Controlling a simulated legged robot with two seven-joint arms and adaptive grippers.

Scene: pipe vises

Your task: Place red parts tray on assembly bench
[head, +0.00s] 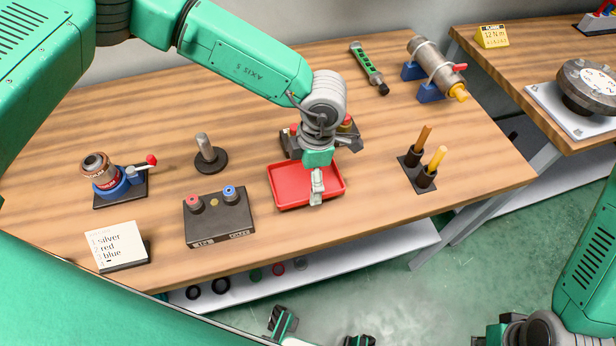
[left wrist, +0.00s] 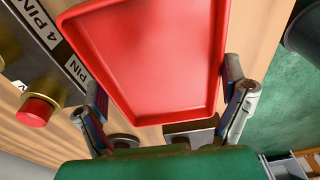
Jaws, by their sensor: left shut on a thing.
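The red parts tray (head: 285,192) is a shallow rectangle over the middle of the wooden assembly bench (head: 340,232). I cannot tell whether it rests on the wood or hangs slightly above it. My left gripper (head: 317,185) comes down from above and is shut on the tray, hiding part of it. In the left wrist view the tray (left wrist: 165,55) looks empty and lies between the two fingers (left wrist: 165,118).
A dark box with red and blue terminals (head: 218,218) stands left of the tray. Another dark box (head: 349,137) is close behind it. Screwdrivers in a holder (head: 418,172) stand right. A note card (head: 115,245) and a small blue vise (head: 112,183) are at left. A clamped pipe (head: 432,65) is behind.

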